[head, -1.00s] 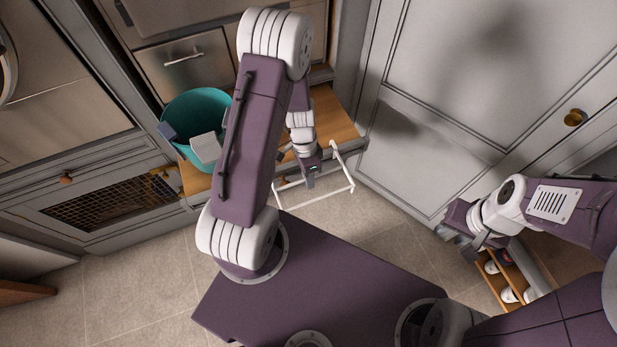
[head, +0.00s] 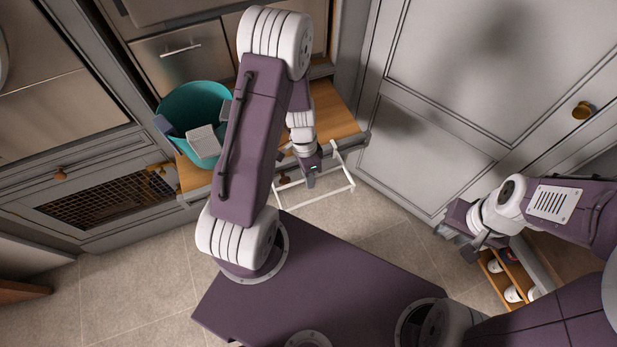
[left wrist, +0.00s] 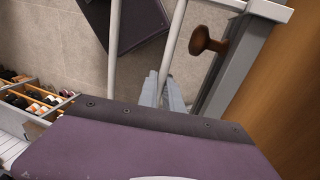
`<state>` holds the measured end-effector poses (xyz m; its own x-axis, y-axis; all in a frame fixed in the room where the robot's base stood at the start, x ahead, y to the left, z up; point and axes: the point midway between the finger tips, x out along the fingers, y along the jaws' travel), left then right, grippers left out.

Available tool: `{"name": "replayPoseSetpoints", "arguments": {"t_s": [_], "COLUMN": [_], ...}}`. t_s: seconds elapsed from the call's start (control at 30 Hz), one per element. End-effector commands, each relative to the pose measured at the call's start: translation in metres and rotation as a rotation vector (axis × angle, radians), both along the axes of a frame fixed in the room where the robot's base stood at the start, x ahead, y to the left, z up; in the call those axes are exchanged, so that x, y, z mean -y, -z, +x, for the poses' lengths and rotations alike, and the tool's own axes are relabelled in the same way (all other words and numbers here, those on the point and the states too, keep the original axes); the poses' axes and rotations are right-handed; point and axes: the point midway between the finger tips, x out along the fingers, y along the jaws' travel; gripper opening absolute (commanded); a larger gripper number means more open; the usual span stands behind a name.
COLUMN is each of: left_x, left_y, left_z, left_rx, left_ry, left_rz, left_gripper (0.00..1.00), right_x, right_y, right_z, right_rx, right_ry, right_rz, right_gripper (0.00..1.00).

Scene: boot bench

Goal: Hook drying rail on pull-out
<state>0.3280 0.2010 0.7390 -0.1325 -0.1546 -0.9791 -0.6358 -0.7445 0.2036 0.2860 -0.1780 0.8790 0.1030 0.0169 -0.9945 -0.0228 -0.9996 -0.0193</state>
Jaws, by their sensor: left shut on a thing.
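The white drying rail (head: 315,207) is a thin tube frame at the front edge of the pull-out (head: 338,112), a wooden board with a grey front. My left gripper (head: 311,181) is shut on the rail. Its upper end overlaps the pull-out's front in the head view; I cannot tell whether its hooks touch. In the left wrist view, two white bars (left wrist: 115,45) run past my left fingers (left wrist: 163,92), beside the grey front and its brown knob (left wrist: 208,41). My right gripper (head: 460,242) appears open and empty at the right, away from the rail.
A teal tub (head: 190,98) with grey blocks at its rim stands on the pull-out's left part. A low rack (head: 508,277) with shoes is under my right gripper. A tall grey cabinet (head: 425,150) borders the right. Floor (head: 130,280) is clear at lower left.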

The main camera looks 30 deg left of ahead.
Motion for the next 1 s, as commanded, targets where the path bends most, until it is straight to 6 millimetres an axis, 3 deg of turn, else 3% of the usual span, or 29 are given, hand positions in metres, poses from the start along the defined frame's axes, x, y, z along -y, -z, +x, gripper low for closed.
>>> {"name": "replayPoseSetpoints", "arguments": {"t_s": [0.37,0.4,0.47,0.8,1.0], "left_x": [0.0,0.0,0.0,0.0,-0.006], "left_y": [0.002,0.002,0.002,0.0,-0.04], "left_z": [0.0,0.0,0.0,0.001,0.007], "left_rx": [0.0,0.0,0.0,0.001,0.006], "left_ry": [0.0,0.0,0.0,0.0,0.0], "left_rz": [0.0,0.0,0.0,0.0,0.001], "left_gripper": [0.0,0.18,0.34,0.35,0.35], "right_x": [0.0,0.0,0.0,0.0,0.0], "right_y": [0.003,0.003,0.003,0.002,-0.008], "right_z": [0.0,0.0,0.0,0.0,0.0], "right_rx": [0.0,0.0,0.0,0.0,0.0], "right_ry": [0.0,0.0,0.0,0.0,0.0], "right_rz": [0.0,0.0,0.0,0.0,0.0], "right_gripper": [0.36,0.36,0.36,0.36,0.36]}}
